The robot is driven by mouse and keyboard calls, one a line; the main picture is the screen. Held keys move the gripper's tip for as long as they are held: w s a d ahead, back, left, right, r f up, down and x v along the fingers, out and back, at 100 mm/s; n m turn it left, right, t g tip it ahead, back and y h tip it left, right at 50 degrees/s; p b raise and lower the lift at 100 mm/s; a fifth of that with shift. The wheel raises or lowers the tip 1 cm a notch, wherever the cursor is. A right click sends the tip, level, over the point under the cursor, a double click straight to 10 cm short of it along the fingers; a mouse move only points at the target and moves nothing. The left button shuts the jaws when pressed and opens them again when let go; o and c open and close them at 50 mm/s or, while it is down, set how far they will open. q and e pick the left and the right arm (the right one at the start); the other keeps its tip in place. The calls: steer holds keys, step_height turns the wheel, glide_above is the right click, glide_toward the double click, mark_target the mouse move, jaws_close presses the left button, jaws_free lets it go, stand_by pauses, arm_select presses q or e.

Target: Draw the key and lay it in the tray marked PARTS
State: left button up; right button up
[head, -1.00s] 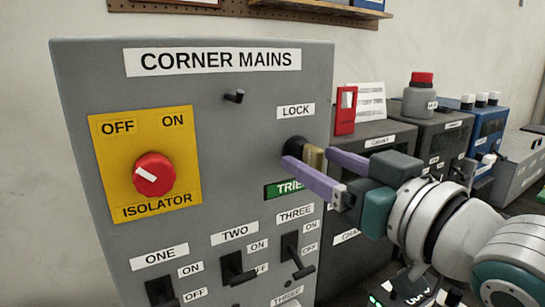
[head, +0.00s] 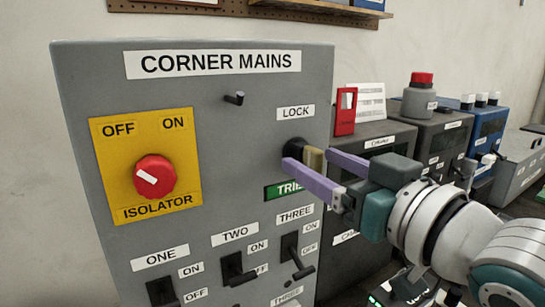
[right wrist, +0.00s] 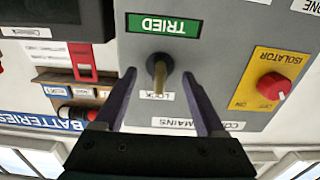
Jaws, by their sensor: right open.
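A brass-coloured key (head: 314,158) sits in the round black lock of the grey panel (head: 80,140), below the LOCK label. It also shows in the right wrist view (right wrist: 157,72), sticking out of the panel near the green TRIED label. My right gripper (head: 309,160) is open, its two purple fingers reaching toward the panel on either side of the key. In the right wrist view the key stands between the fingertips, with a gap on both sides. I see no tray marked PARTS in these views. My left gripper is not in view.
A red ISOLATOR knob (head: 154,176) on a yellow plate and black switches (head: 236,268) stick out of the panel. A small peg (head: 234,98) is above. Dark boxes, a red tag (head: 345,112) and a red-capped bottle (head: 420,95) stand to the right, behind my right arm.

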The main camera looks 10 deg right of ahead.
mark_target(321, 164)
stand_by(0.4)
jaws_close()
stand_by(0.4)
stand_by(1.0)
steer(key=shift+p+v, duration=1.05)
steer(key=shift+v, duration=0.5)
steer(key=shift+p+v, duration=0.6)
steer(key=shift+v, duration=0.9)
